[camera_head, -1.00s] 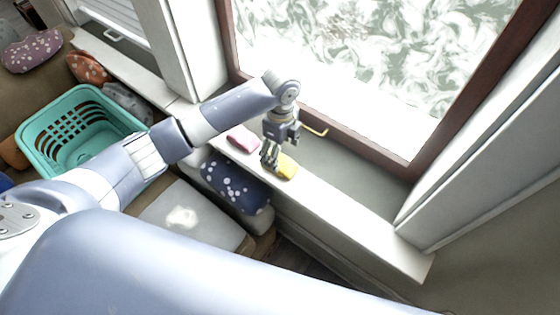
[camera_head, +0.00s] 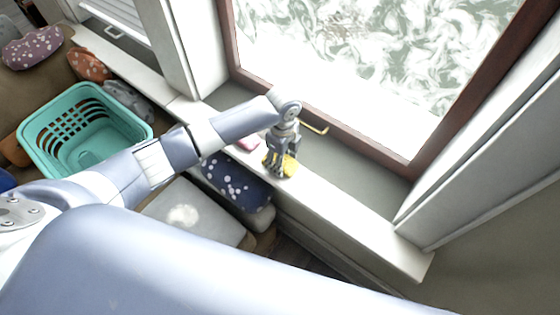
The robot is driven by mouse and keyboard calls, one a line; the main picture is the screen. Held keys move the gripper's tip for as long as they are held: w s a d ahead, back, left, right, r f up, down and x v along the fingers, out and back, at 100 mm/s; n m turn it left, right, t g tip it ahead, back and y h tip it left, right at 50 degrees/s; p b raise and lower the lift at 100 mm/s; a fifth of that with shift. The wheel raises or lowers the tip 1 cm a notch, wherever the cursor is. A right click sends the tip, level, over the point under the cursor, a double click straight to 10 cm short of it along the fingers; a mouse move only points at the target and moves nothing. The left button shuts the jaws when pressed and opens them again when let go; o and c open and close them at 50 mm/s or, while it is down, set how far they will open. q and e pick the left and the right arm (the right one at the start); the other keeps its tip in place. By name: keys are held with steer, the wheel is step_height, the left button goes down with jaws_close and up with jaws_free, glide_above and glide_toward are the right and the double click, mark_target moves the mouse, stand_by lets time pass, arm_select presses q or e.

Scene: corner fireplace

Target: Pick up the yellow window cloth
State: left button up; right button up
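The yellow window cloth (camera_head: 291,166) lies on the white window sill, partly hidden behind my gripper. My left gripper (camera_head: 277,171) points down right at the cloth, its fingers spread and overlapping it in the camera_head view. Yellow shows beside and between the fingers. The fingers look open; whether they touch the cloth cannot be told. My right gripper is not in view.
A pink cloth (camera_head: 248,144) lies on the sill just left, partly covered by my arm. A teal basket (camera_head: 62,158) and several cushions, one dark blue (camera_head: 236,184), are at left. The sill (camera_head: 370,232) is clear to the right.

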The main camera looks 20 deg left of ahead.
arm_select(q)
steer(key=shift+r, duration=0.45)
step_height(320, 180, up, 2)
steer(key=shift+r, duration=0.1)
steer(key=s+d+r, duration=0.1)
steer(key=s+d, duration=0.1)
steer(key=s, duration=0.5)
steer(key=s+d+b, duration=0.1)
steer(key=s+d, duration=0.2)
steer(key=s, duration=0.5)
steer(key=shift+d+r, duration=0.3)
steer(key=shift+r, duration=0.1)
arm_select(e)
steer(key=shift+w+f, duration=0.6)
